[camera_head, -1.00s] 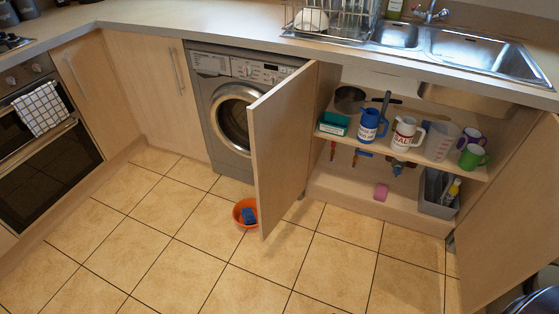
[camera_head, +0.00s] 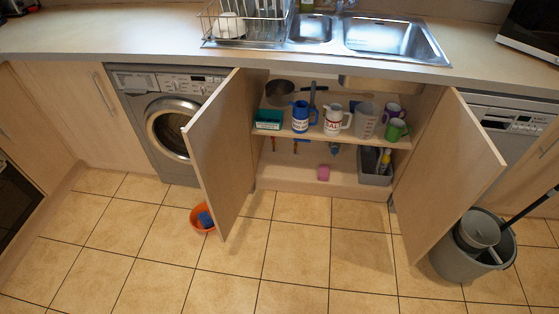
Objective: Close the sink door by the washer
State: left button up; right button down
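The sink door by the washer (camera_head: 216,150) stands open, swung out from the left side of the sink cupboard. The washer (camera_head: 168,120) is just left of it, partly hidden behind the door. The other sink door (camera_head: 450,170) on the right also stands open. The cupboard shelf (camera_head: 352,140) between them shows mugs and jugs, with a grey caddy (camera_head: 376,166) and a pink item (camera_head: 324,173) below. The sink (camera_head: 380,38) is above. Neither of my grippers is in view.
An orange bowl (camera_head: 197,222) with a blue sponge lies on the floor behind the left door's lower edge. A grey bucket (camera_head: 462,262) with a mop stands by the right door. The tiled floor (camera_head: 310,245) in front of the cupboard is clear. A dish rack (camera_head: 240,25) stands on the worktop.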

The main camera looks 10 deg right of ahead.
aim_at(217, 139)
jog(key=i+j+z, duration=0.3)
jog(key=j+z, duration=0.25)
jog(key=i+j+z, duration=0.15)
jog(key=j+z, duration=0.15)
jog(key=i+j+z, duration=0.1)
jog(key=j+z, duration=0.15)
jog(key=j, duration=0.15)
jog(key=j+z, duration=0.3)
jog(key=i+j, duration=0.05)
